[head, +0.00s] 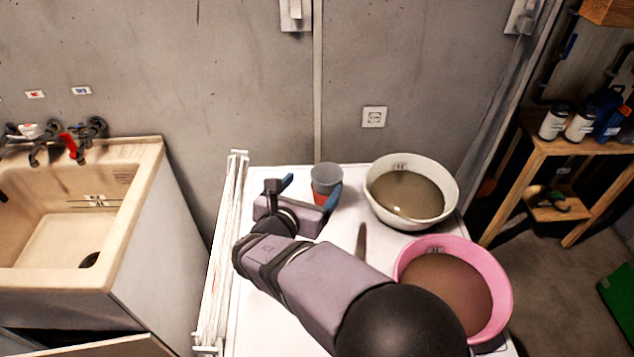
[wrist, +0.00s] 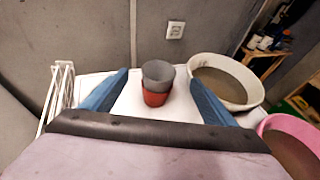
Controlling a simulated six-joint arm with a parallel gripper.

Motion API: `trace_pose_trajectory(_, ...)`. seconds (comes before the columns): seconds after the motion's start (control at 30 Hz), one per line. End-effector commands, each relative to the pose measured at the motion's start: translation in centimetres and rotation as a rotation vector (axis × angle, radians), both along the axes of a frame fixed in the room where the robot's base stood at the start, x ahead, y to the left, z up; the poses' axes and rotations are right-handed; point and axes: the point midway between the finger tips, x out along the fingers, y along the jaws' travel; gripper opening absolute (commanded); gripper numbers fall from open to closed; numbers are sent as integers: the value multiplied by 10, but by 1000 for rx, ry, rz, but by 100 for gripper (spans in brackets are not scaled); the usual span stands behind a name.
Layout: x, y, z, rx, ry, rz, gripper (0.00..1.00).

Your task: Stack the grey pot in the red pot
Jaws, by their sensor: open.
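The grey pot (head: 326,174) sits nested in the red pot (head: 320,196), with its grey upper part showing above the red rim. Both stand upright on the white top near the back wall. In the wrist view the grey pot (wrist: 157,73) and the red pot (wrist: 155,98) are between my blue fingers and touch neither of them. My gripper (head: 311,188) is open, and its fingers (wrist: 155,92) are spread to either side of the pots. In the head view my gripper hides part of the red pot.
A white basin (head: 378,208) of brownish water stands right of the pots, and a pink basin (head: 503,285) is nearer the front right. A folded white rack (head: 222,250) lines the left edge. The wall (head: 345,130) is close behind. A sink (head: 130,215) is at left.

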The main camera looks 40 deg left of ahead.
Motion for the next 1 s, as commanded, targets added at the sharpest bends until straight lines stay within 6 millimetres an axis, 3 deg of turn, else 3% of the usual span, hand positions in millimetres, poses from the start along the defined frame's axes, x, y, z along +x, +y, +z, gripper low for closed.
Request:
trace_pose_trajectory(0.23,-20,-8,7,0,0,1,80)
trace_pose_trajectory(0.77,-22,-9,9,0,0,-1,80)
trace_pose_trajectory(0.87,-15,-14,8,12,14,-24,80)
trace_pose_trajectory(1.0,14,-40,3,71,78,-133,80)
